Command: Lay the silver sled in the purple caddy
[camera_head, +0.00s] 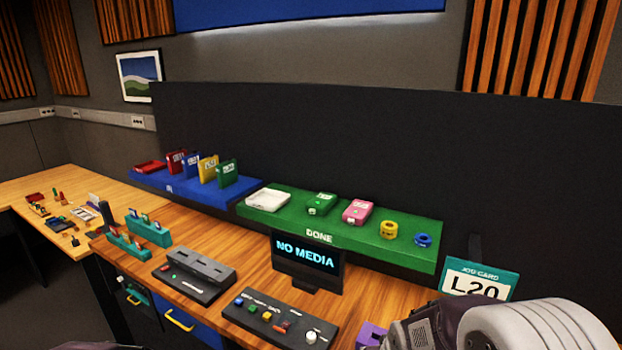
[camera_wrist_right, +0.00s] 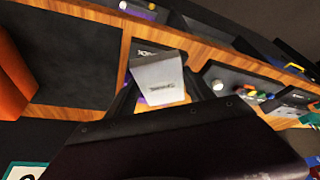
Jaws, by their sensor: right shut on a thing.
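The silver sled (camera_wrist_right: 158,75) is a flat grey-silver block with small dark print, seen in the right wrist view. My right gripper (camera_wrist_right: 160,88) is shut on it, with a dark finger at each side. A corner of the purple caddy (camera_head: 370,335) shows at the bottom of the head view, just left of my right arm, which hides the rest. Small purple patches show beside the sled in the right wrist view; the sled hides most of what is below. I cannot tell whether the sled touches the caddy. My left gripper is not in view.
A control panel with colored knobs (camera_head: 268,325) lies left of the caddy. A "NO MEDIA" screen (camera_head: 306,258) stands behind it. A green DONE shelf (camera_head: 300,222) holds several items. A job card (camera_head: 480,279) stands at the right.

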